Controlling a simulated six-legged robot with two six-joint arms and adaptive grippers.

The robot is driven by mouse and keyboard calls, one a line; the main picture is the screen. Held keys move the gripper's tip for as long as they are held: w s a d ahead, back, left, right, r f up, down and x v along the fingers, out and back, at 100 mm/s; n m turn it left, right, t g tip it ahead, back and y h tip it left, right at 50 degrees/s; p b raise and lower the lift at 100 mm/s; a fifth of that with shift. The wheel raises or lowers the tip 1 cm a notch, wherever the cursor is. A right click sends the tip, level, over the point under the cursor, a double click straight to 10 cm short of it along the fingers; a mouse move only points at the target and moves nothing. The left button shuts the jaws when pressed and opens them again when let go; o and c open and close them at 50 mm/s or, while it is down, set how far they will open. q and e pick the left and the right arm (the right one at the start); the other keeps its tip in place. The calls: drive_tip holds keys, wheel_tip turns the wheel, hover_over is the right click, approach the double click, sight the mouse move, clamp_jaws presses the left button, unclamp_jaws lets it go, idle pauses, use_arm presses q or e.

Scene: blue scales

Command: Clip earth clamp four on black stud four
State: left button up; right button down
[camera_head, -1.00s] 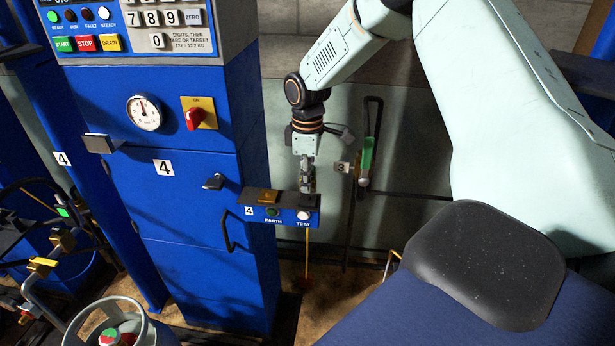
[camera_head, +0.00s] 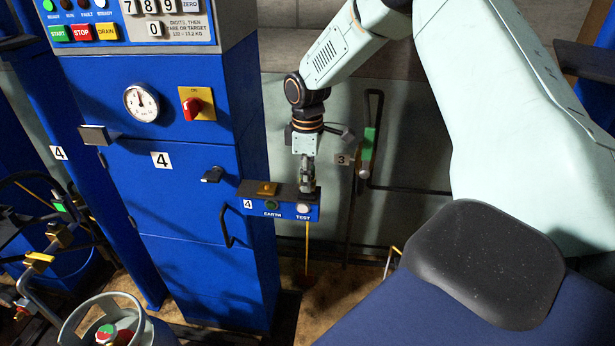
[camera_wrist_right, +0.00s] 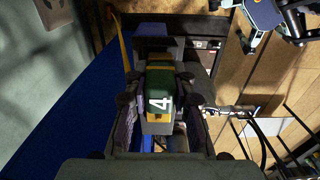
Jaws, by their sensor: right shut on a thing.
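My right gripper (camera_head: 307,186) is at the right end of the small blue box marked 4, EARTH and TEST (camera_head: 285,210), low over its top. In the right wrist view, my right gripper (camera_wrist_right: 160,98) is shut on earth clamp four (camera_wrist_right: 160,112), a green and yellow piece with a white 4. The clamp is hard to make out in the head view. Black stud four cannot be made out; the gripper and clamp cover that end of the box. I cannot tell whether the clamp touches the stud. My left gripper is not in view.
A brass block (camera_head: 266,188) sits on the box's left end. The blue scale cabinet (camera_head: 185,220) with gauge (camera_head: 141,103) and red switch (camera_head: 193,107) stands left. A green-handled valve marked 3 (camera_head: 367,146) is behind, to the right. A gas cylinder (camera_head: 115,318) stands lower left.

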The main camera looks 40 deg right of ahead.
drive_tip(key=shift+p, duration=0.4)
idle(0.8)
drive_tip(key=shift+p, duration=0.4)
idle(0.6)
drive_tip(key=shift+p, duration=0.3)
drive_tip(key=shift+f, duration=0.6)
idle(0.3)
drive_tip(key=c, duration=1.1)
unclamp_jaws()
drive_tip(key=shift+o, duration=0.2)
